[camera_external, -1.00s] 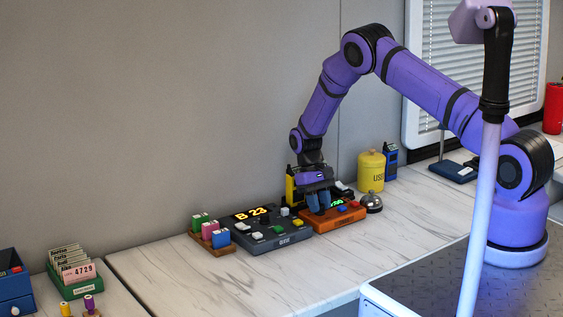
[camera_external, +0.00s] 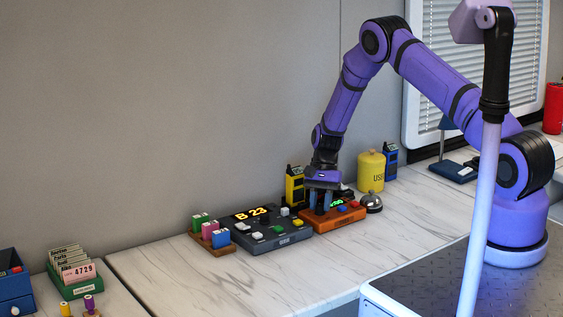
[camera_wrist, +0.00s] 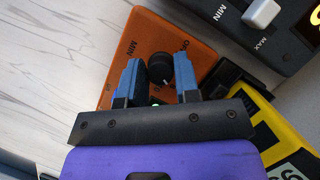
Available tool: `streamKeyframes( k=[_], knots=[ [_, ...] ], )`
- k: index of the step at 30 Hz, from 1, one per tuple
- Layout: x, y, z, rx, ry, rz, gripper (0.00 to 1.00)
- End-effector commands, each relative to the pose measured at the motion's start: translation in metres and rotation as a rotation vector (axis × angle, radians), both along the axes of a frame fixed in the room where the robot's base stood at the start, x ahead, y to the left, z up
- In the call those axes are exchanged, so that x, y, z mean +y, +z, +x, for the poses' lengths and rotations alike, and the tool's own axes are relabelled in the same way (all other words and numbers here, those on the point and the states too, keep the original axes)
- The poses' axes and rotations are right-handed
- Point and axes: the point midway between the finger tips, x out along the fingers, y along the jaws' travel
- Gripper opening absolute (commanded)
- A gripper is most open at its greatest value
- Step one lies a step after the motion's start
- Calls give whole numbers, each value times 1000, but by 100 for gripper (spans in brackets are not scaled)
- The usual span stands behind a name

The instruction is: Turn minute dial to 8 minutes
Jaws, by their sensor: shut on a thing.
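The orange timer box (camera_external: 331,222) stands on the counter in the external view, with a green display, a blue button and a red button. In the wrist view its orange top (camera_wrist: 137,32) shows the letters MIN beside a black round dial (camera_wrist: 160,68). My gripper (camera_wrist: 158,72) is over the box, its two blue fingers on either side of the dial and shut on it. In the external view my gripper (camera_external: 321,208) points down at the left part of the box. The dial is hidden there, and the digits on the green display are too small to read.
A dark console (camera_external: 264,235) with yellow digits stands just left of the box. A bell (camera_external: 371,202) is close on the right. A yellow device (camera_external: 294,186) and a yellow canister (camera_external: 371,171) stand behind. The counter in front is clear.

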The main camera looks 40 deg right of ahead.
Motion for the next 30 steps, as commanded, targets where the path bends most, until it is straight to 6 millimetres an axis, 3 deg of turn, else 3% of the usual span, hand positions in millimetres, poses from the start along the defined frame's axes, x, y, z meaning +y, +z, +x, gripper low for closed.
streamKeyframes(
  k=[9, 26, 27, 29, 30],
  knots=[
    [-1, 1, 1, -4, -124, -1, 6],
    [-2, 1, 1, -4, -148, -2, 6],
    [-2, 1, 1, -4, -148, -2, 39],
    [-1, 1, 1, -4, -148, -2, 52],
    [-1, 1, 1, -4, -148, -1, 52]
  ],
)
